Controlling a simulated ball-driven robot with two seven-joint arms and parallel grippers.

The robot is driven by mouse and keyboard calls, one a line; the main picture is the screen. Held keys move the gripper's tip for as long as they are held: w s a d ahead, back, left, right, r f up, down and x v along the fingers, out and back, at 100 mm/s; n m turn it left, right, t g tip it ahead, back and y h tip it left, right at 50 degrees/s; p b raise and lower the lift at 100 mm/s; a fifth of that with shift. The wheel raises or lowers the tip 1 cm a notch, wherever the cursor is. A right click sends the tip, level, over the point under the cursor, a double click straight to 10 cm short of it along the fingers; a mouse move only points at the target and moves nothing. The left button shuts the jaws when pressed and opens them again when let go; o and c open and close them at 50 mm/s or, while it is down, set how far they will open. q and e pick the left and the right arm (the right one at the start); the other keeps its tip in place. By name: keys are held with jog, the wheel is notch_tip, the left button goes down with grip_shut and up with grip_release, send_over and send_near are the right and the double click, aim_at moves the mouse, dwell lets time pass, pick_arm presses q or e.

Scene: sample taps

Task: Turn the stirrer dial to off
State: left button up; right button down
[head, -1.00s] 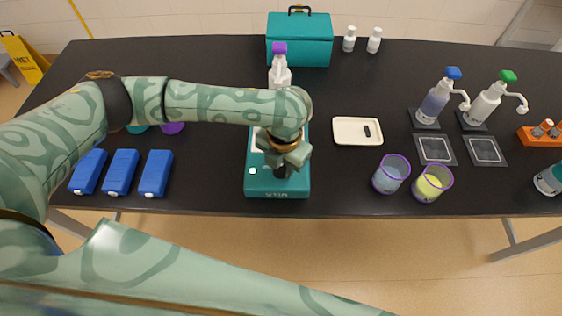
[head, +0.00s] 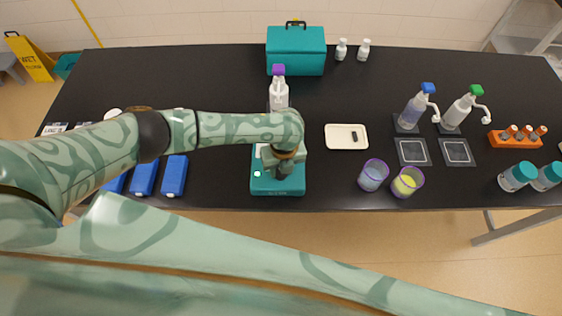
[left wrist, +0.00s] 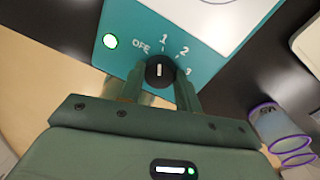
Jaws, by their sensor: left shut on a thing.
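The teal stirrer (head: 265,187) stands near the front edge of the black table. In the left wrist view its front panel (left wrist: 205,66) shows a black dial (left wrist: 160,70) with the marks OFF, 1, 2 and 3. The dial's white line points roughly towards 1. My left gripper (head: 284,174) is at the stirrer's front. In the left wrist view my left gripper (left wrist: 160,76) has its fingers on either side of the dial, shut on it. In the head view the gripper hides the dial. My right gripper is out of view.
A white tray (head: 333,145) and two purple-rimmed beakers (head: 373,175) (head: 407,182) stand right of the stirrer. A white bottle with a purple cap (head: 279,94) is behind it. Blue boxes (head: 174,177) lie to the left, partly under my left arm.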

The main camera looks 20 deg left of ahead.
pick_arm(q)
jog(key=n+p, duration=0.2)
jog(key=n, duration=0.1)
jog(key=shift+r+n+p, duration=0.2)
jog(key=shift+n+p, duration=0.1)
jog(key=shift+p, duration=0.1)
jog(key=n+p, duration=0.2)
jog(key=n, duration=0.2)
jog(key=shift+w+a+f, duration=0.1)
jog(key=shift+n, duration=0.3)
jog(key=o, duration=1)
jog(key=shift+c, duration=0.2)
notch_tip(320, 180, up, 16)
jog(key=p, duration=0.6)
jog(key=shift+w, duration=0.45)
